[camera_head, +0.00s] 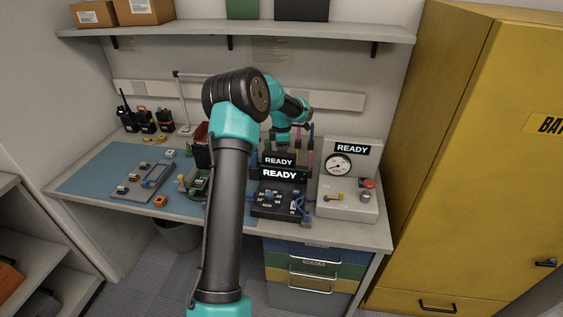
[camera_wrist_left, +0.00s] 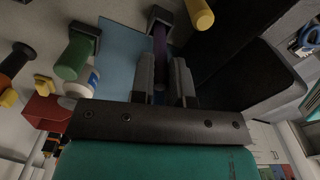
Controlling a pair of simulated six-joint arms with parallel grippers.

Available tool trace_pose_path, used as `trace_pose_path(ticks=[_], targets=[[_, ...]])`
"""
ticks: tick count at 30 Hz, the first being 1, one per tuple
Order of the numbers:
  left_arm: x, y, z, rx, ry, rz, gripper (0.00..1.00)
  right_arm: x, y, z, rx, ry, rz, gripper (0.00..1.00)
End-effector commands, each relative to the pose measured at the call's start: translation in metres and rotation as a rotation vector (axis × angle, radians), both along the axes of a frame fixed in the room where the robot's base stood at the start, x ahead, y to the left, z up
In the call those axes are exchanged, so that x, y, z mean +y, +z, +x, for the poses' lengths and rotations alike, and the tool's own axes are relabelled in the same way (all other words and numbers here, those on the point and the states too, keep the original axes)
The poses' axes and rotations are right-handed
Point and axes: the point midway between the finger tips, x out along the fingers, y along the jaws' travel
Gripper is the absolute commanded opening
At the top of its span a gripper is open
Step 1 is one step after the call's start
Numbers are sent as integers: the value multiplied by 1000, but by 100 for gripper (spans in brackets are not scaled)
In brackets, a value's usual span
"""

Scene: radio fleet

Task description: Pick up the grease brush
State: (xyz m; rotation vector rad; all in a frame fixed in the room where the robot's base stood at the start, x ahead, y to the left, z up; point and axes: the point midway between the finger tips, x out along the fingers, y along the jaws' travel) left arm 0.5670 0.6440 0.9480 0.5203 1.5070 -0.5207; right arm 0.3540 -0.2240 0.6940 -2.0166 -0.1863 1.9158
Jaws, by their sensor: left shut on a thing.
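My left gripper (camera_wrist_left: 167,82) is shut on a slim purple handle, which I take to be the grease brush (camera_wrist_left: 160,45). The handle runs up between the two fingers in the left wrist view, and its bristle end cannot be made out. In the head view my left arm reaches over the bench, and my left gripper (camera_head: 282,145) is low behind the black READY boxes. The fingers are partly hidden there. My right gripper is in neither view.
A green handle (camera_wrist_left: 75,58), a yellow handle (camera_wrist_left: 200,15) and a white bottle (camera_wrist_left: 80,82) are near the gripper. Black READY boxes (camera_head: 279,174) and a gauge panel (camera_head: 347,190) stand on the bench. The blue mat (camera_head: 98,182) has free room at left; a shelf (camera_head: 180,31) hangs above.

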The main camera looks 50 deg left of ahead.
Motion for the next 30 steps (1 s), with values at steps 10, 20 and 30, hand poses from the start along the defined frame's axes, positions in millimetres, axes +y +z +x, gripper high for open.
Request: trace_pose_path(ticks=[10, 20, 30], targets=[[0, 0, 0, 0, 0, 0, 0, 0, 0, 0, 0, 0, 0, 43], [0, 29, 0, -3, 1, 2, 0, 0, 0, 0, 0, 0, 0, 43], [0, 87, 0, -3, 1, 2, 0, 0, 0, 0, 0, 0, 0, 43]])
